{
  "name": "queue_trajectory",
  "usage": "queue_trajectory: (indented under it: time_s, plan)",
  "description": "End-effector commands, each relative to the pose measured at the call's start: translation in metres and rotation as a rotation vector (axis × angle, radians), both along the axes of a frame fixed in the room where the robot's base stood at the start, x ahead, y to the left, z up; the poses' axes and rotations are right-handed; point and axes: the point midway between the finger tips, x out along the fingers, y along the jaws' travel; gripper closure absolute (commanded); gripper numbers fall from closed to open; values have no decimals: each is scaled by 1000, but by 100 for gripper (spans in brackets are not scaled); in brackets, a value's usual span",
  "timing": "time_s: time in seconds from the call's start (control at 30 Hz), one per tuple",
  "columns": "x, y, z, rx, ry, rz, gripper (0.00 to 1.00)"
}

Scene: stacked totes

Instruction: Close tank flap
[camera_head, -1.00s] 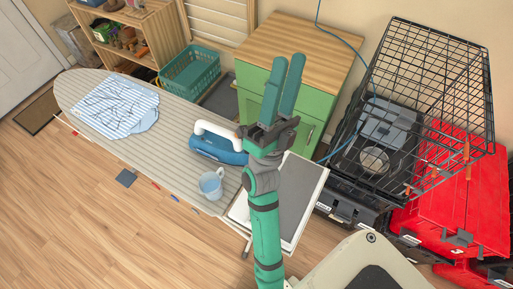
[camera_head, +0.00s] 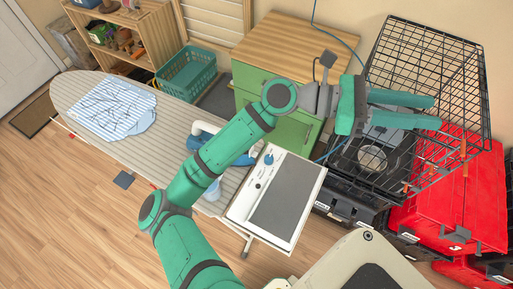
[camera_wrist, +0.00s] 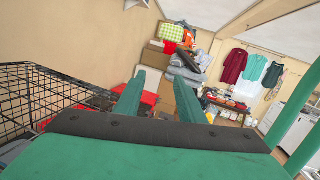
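A blue steam iron with a white handle (camera_head: 206,127) lies on the striped ironing board (camera_head: 85,88), mostly hidden behind my arm in the head view. I cannot make out a tank flap on it. My gripper (camera_head: 438,110) is well to the right of the iron, its fingers pointing right over a black wire crate. The fingers are apart with nothing between them. In the wrist view my gripper (camera_wrist: 162,85) is also open and empty, facing the far side of the room, and the iron is out of that view.
A light blue mug (camera_head: 213,190) is partly behind my arm. The wire crate (camera_head: 430,60) stands over black and red totes (camera_head: 440,205). A green cabinet (camera_head: 296,133) stands behind the board.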

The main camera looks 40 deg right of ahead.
Motion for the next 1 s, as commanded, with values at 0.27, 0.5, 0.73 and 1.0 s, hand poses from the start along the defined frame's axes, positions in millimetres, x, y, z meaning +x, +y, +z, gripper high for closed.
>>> queue_trajectory:
  time_s: [0.27, 0.5, 0.73, 1.0]
  plan:
    - [11, -5, -89, 153, -430, -34, 64]
    - [60, 16, -162, 305, -783, -77, 64]
    - [138, 60, -210, 477, -1107, -132, 64]
    - [235, 127, -224, 686, -1410, -202, 64]
